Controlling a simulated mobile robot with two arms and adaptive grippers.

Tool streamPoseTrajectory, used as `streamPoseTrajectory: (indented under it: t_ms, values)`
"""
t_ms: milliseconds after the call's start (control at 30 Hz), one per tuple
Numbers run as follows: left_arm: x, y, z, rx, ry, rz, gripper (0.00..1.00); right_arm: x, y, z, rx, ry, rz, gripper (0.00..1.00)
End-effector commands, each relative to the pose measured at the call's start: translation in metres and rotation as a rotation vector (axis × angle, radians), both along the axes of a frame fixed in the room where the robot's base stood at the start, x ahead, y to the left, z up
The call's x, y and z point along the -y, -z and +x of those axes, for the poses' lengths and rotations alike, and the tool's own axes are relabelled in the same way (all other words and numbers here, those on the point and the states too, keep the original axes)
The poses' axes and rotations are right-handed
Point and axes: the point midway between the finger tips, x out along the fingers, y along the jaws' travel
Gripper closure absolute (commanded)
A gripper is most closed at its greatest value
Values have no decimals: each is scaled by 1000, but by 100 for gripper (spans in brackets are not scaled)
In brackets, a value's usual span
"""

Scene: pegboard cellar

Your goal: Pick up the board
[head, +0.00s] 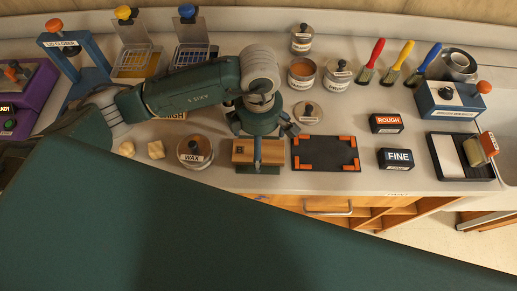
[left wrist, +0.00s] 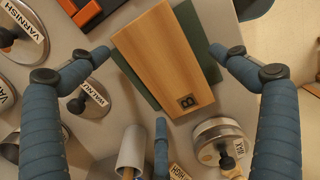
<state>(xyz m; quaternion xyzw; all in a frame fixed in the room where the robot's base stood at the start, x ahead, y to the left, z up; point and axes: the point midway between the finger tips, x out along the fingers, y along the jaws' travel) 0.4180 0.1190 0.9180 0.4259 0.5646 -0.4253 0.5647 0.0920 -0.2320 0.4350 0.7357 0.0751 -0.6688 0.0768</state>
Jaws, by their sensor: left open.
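The board (head: 241,155) is a light wooden block marked "B". It lies on a dark green base (head: 257,170) near the front edge of the bench, partly hidden by my gripper in the head view. In the left wrist view the board (left wrist: 160,50) lies at a slant, with the green base (left wrist: 196,40) showing beside it. My left gripper (head: 260,132) is above the board, pointing down. Its blue fingers (left wrist: 158,60) are spread on both sides of the board, open and empty; I cannot tell the remaining height. My right gripper is not in view.
A black mat with orange corners (head: 325,153) lies right of the board. A wax tin (head: 195,151) stands close on the left. ROUGH (head: 387,123) and FINE (head: 396,158) blocks are farther right. Lidded tins (head: 302,73) stand behind. The bench's front edge is close.

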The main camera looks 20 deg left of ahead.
Motion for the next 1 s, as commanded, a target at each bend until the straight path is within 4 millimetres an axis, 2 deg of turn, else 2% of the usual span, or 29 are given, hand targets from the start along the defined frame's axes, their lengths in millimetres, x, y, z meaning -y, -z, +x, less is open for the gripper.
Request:
streamPoseTrajectory:
  t_ms: [33,300,333,367,567,767,867,1000]
  values:
    - [0,0,0,0,0,0,1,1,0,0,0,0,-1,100]
    - [0,0,0,0,0,0,52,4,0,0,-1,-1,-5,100]
    - [0,-1,0,0,0,-1,52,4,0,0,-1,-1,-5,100]
    - [0,-1,0,0,0,-1,57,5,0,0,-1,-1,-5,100]
    - [0,-1,0,1,0,-1,57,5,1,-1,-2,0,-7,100]
    - [1,-12,1,3,0,-2,57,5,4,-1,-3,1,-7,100]
    - [1,-27,2,6,1,-2,57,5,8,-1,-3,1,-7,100]
    - [1,-59,2,9,3,-3,57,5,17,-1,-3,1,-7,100]
